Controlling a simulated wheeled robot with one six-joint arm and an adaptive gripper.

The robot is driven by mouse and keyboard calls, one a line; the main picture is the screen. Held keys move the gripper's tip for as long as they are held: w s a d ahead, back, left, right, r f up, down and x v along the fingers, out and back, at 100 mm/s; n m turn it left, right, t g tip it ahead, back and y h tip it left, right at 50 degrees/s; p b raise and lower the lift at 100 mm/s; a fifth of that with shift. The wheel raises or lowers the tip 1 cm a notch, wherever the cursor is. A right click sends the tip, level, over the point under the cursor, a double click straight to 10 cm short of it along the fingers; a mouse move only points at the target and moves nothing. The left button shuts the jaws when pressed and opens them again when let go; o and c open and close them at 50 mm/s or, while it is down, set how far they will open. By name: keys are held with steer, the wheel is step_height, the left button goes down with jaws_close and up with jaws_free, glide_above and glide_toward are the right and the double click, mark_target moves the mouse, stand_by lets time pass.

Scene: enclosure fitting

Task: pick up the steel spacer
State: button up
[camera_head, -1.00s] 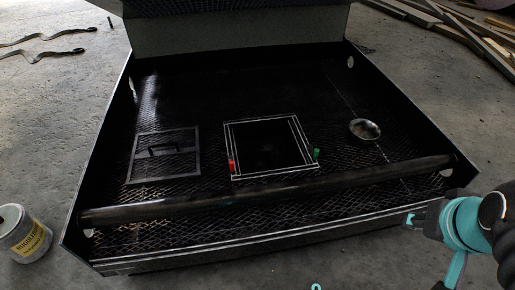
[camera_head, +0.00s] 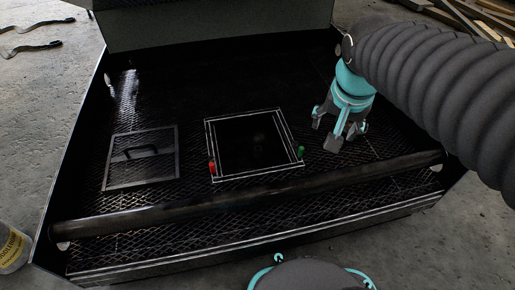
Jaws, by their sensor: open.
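My gripper (camera_head: 340,132) is teal and grey with its fingers spread open. It points down over the right part of the black mesh-floored enclosure (camera_head: 240,225), right of the square opening. The steel spacer cannot be made out now. A round metal piece, probably the spacer, showed in this area a second ago, and my gripper and arm now cover that spot. I cannot tell whether the fingers are around it or above it, or whether they touch it.
A thick dark bar (camera_head: 250,199) crosses the enclosure's front. A white-outlined square opening (camera_head: 252,147) has a red peg (camera_head: 212,167) and a green peg (camera_head: 301,151) at its sides. A framed panel with a handle (camera_head: 142,157) lies left. A can (camera_head: 12,248) stands outside.

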steer(key=w+a+f+m+g, duration=0.25)
steer(key=w+a+m, duration=0.2)
steer(key=w, duration=0.65)
steer(key=m+h, duration=0.3)
steer(key=m, duration=0.3)
glide_above(258, 148)
steer(key=s+d, duration=0.1)
steer(key=s, duration=0.3)
step_height(258, 148, down, 14)
steer(key=w+a+f+m+g+h, duration=0.1)
steer(key=w+a+f+m, duration=0.15)
steer(key=f, duration=0.35)
steer(key=w+a+f+m+g, duration=0.1)
steer(key=a+f, duration=0.3)
steer(key=f, duration=0.2)
steer(key=shift+t, duration=0.25)
steer(key=x, duration=0.8)
steer(key=shift+w+d+f, duration=0.1)
steer(key=shift+d+b+x, duration=0.2)
steer(key=shift+b+x, duration=0.35)
steer(key=shift+x, duration=2.05)
steer(key=shift+w, duration=0.1)
steer(key=shift+c, duration=0.2)
jaws_close()
